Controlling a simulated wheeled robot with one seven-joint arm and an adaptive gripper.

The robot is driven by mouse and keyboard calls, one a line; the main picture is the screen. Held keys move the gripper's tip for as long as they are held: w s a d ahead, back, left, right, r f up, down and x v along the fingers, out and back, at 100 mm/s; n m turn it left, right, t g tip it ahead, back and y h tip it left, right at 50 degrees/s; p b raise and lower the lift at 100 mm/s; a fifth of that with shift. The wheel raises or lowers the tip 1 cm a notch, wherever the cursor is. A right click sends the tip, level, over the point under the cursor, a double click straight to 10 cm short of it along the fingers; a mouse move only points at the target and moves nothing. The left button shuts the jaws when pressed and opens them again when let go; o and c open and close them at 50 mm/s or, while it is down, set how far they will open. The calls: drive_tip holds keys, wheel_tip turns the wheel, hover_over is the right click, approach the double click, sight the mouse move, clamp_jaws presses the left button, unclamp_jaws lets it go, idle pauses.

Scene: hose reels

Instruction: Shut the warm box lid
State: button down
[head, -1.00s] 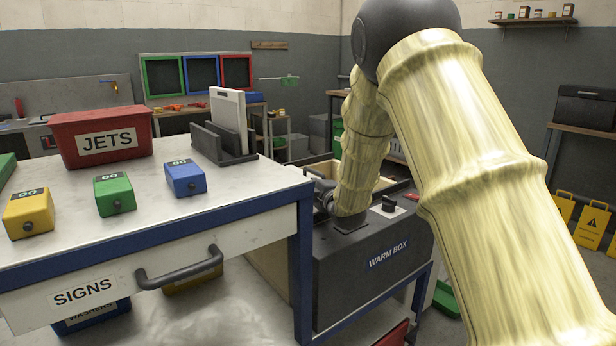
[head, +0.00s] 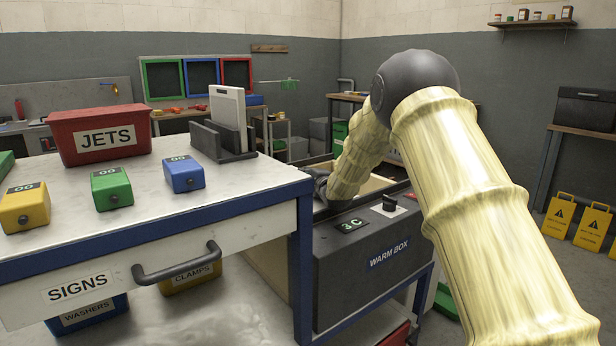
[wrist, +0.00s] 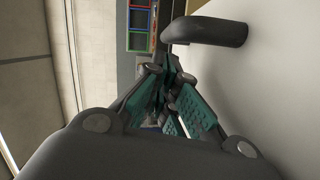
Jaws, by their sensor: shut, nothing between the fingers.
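The warm box (head: 375,262) is a dark grey box on a blue-framed stand, right of the white worktable in the head view. Its top is open at the back, where a pale inner surface (head: 376,186) shows. The lid cannot be made out clearly. My gripper is shut and empty; its teal-padded fingers (wrist: 172,78) show in the wrist view. In the head view its dark body (head: 318,186) is low over the box's left side, partly hidden by my arm and the table. A dark bar handle (wrist: 205,32) on a pale panel (wrist: 270,85) lies beside the fingers; I cannot tell whether this is the lid.
The worktable (head: 250,190) stands close on the left, with a red JETS bin (head: 100,135), coloured blocks and a dark rack (head: 222,140). Its SIGNS drawer handle (head: 178,265) juts forward. Yellow signs (head: 590,228) stand at the right.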

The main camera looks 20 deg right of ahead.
drive_tip(key=shift+w+d, duration=0.1)
drive_tip(key=shift+d, duration=0.2)
drive_tip(key=w+d+p, duration=0.2)
drive_tip(key=w+d, duration=0.1)
drive_tip(key=d, duration=0.6)
drive_tip(key=shift+w, duration=0.15)
